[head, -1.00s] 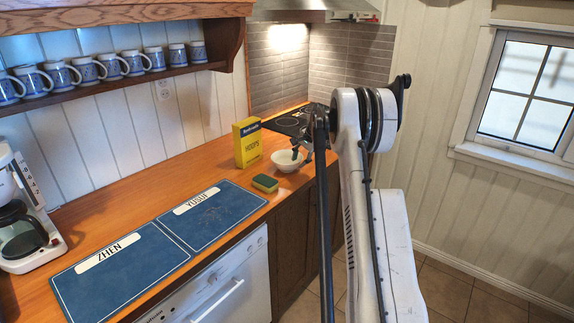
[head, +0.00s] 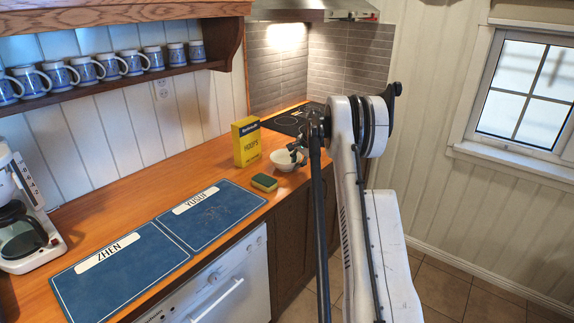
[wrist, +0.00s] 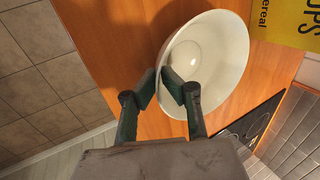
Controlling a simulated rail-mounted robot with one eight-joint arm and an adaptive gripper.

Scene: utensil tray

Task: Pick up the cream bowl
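The cream bowl (head: 282,162) stands on the wooden counter beside the yellow cereal box. In the wrist view the bowl (wrist: 222,62) is seen from above, with its round inside empty. My gripper (head: 294,152) is at the bowl in the head view, reaching down from the right. In the wrist view my gripper (wrist: 159,76) has its green-grey fingers at the bowl's near rim, one outside and one over the inside. The fingertips are close together with the rim between them. I cannot tell whether they press on it. No lift of the bowl shows.
The cereal box (head: 246,142) stands just left of the bowl. A green and yellow sponge (head: 264,183) lies in front. Two blue mats (head: 212,215) cover the nearer counter. A dark cooktop (head: 290,122) is behind. A coffee maker (head: 22,225) stands at the far left.

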